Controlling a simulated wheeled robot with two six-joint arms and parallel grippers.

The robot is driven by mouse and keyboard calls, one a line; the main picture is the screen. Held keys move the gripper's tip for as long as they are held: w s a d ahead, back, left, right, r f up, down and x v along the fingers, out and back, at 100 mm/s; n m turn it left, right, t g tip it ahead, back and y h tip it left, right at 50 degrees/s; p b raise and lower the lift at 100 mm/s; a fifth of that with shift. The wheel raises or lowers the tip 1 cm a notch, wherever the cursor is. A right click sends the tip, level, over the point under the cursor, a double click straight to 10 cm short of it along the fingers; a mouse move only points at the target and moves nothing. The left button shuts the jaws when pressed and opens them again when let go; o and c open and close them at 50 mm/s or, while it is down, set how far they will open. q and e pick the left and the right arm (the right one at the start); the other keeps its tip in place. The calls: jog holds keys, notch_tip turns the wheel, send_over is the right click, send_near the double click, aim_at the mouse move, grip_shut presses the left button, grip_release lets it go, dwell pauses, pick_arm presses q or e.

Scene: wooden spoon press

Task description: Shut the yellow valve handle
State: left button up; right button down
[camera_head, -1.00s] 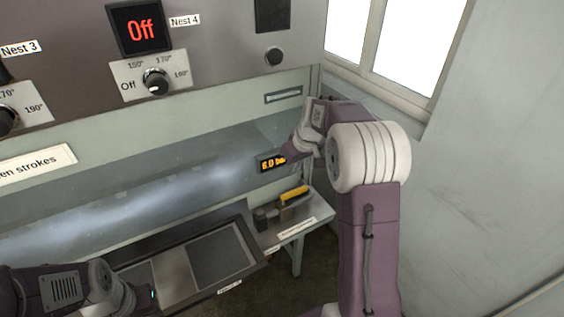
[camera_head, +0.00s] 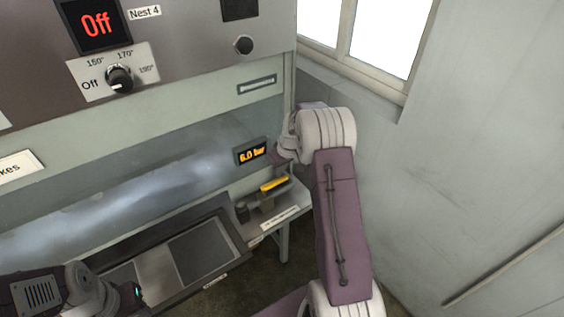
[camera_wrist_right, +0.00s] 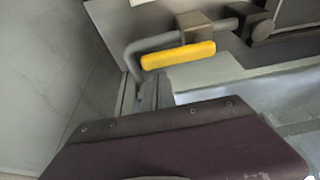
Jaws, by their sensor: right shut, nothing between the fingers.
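The yellow valve handle (camera_head: 273,184) is a short bar on the small grey ledge below the pressure display, in the right middle of the head view. In the right wrist view the handle (camera_wrist_right: 178,55) lies roughly along a bent grey pipe (camera_wrist_right: 150,42), beside a brownish valve block (camera_wrist_right: 193,24). My right gripper (camera_wrist_right: 146,92) is shut and empty; its grey fingers point towards the handle, seemingly apart from it. In the head view its fingertips are mostly hidden by my wrist. My left gripper (camera_head: 132,293) is at the lower left, far from the handle; its fingers are unclear.
The display (camera_head: 252,153) reads 6.0 bar. A white label (camera_head: 280,218) is on the ledge's front. A dark round fitting (camera_head: 242,212) stands left of the handle. A bare wall (camera_head: 470,150) stands right of my right arm. A dark-framed tray (camera_head: 202,252) lies at left.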

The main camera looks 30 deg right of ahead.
pick_arm(q)
jog(key=shift+d+r, duration=0.1)
pick_arm(e)
jog(key=shift+w+f, duration=0.15)
jog(key=shift+f, duration=0.35)
pick_arm(q)
jog(key=shift+r, duration=0.1)
pick_arm(e)
jog(key=shift+r, duration=0.1)
